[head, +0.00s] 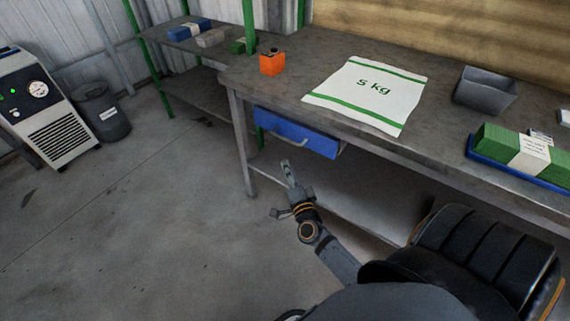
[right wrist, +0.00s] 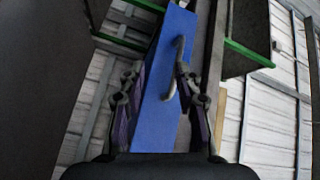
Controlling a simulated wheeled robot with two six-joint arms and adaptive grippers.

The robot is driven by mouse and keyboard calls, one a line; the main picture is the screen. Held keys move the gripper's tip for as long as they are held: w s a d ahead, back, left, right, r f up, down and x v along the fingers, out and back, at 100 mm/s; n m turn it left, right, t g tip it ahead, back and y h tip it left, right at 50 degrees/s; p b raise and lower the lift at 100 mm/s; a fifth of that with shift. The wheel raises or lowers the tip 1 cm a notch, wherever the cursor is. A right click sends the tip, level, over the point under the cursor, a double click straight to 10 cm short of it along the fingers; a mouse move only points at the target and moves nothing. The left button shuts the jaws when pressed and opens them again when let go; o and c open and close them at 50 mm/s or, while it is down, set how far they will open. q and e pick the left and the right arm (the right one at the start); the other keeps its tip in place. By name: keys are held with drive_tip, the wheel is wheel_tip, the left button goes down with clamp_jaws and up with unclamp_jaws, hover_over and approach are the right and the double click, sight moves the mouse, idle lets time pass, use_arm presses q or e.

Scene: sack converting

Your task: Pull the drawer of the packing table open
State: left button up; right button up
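The packing table (head: 330,62) has a blue drawer (head: 312,143) under its top, with a light curved handle (head: 292,140) on the front. The drawer looks shut or nearly so. My right gripper (head: 281,191) is below and in front of the drawer, apart from it, with its fingers spread and empty. In the right wrist view, the drawer front (right wrist: 165,125) and its handle (right wrist: 174,68) lie ahead, between the two open fingers of the gripper (right wrist: 160,98). The handle sits closer to the right finger there. My left gripper is not in view.
On the table are an orange container (head: 272,64), a white 5 kg sack (head: 365,95), a grey bin (head: 484,92) and a blue tray (head: 505,166) with green bundles. The floor (head: 150,220) to the left is clear.

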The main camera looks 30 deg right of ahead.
sight(285, 138)
drive_tip(key=w+d+r+m, duration=0.1)
drive_tip(key=w, duration=0.2)
drive_tip(key=w+d+r+m+h+b, duration=0.1)
drive_tip(key=w+d, duration=0.1)
drive_tip(key=w, duration=0.1)
drive_tip(key=w+d+r+m+h+b, duration=0.1)
drive_tip(key=w+d+r, duration=0.1)
drive_tip(key=w, duration=0.1)
drive_tip(key=shift+w+r+m+t, duration=0.1)
drive_tip(key=shift+w+m+t, duration=0.2)
drive_tip(key=shift+t, duration=0.1)
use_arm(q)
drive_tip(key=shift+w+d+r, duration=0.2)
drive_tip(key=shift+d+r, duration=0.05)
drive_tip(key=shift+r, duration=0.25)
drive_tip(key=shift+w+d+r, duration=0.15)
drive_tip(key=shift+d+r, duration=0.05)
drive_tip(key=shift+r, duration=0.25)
use_arm(e)
drive_tip(key=shift+c, duration=0.2)
clamp_jaws()
